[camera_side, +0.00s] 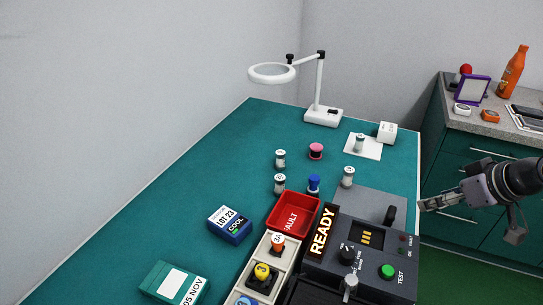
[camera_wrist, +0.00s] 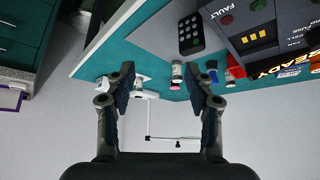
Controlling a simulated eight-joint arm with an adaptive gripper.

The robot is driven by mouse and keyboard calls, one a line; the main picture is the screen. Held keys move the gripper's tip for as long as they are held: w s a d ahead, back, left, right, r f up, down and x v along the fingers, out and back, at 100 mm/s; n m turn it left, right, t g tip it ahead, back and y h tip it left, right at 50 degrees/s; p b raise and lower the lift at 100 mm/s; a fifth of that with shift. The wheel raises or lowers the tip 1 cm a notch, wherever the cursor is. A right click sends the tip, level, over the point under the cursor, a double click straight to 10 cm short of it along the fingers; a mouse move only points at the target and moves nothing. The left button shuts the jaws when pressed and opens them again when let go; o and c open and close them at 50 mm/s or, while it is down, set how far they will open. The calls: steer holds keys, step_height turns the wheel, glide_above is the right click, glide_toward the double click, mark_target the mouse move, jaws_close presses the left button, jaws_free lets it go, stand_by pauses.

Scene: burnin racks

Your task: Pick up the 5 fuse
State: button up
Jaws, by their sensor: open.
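Several fuses are in the side view. An orange-topped fuse marked 3A (camera_side: 277,242), a yellow-topped fuse (camera_side: 261,272) and a blue-topped one (camera_side: 245,300) stand in a beige holder (camera_side: 254,250). Grey-white labelled cylinders stand upright on the green table, at the back left (camera_side: 280,158), by the red bin (camera_side: 279,183), near the tester (camera_side: 348,176) and on a white sheet (camera_side: 360,143). Their small labels are unreadable, so I cannot tell which is the 5 fuse. My gripper (camera_side: 468,222) is open and empty, right of the table. Its fingers (camera_wrist: 160,82) show apart in the wrist view.
The grey tester (camera_side: 365,235) with its READY sign (camera_side: 322,231) and the red FAULT bin (camera_side: 294,213) occupy the front right. A ring lamp (camera_side: 320,85) stands behind. Blue (camera_side: 231,223) and green (camera_side: 175,284) boxes lie at left.

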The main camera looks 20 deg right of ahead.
steer(key=shift+r, duration=0.1)
steer(key=w+a+r+n, duration=0.1)
steer(key=w+a+r, duration=0.2)
steer(key=w, duration=0.5)
steer(key=w+a+r, duration=0.2)
steer(key=w+a, duration=0.1)
steer(key=w, duration=0.5)
steer(key=n+g+y, duration=0.1)
glide_toward(283, 155)
steer(key=x, duration=0.3)
steer(key=shift+x, duration=4.9)
jaws_close()
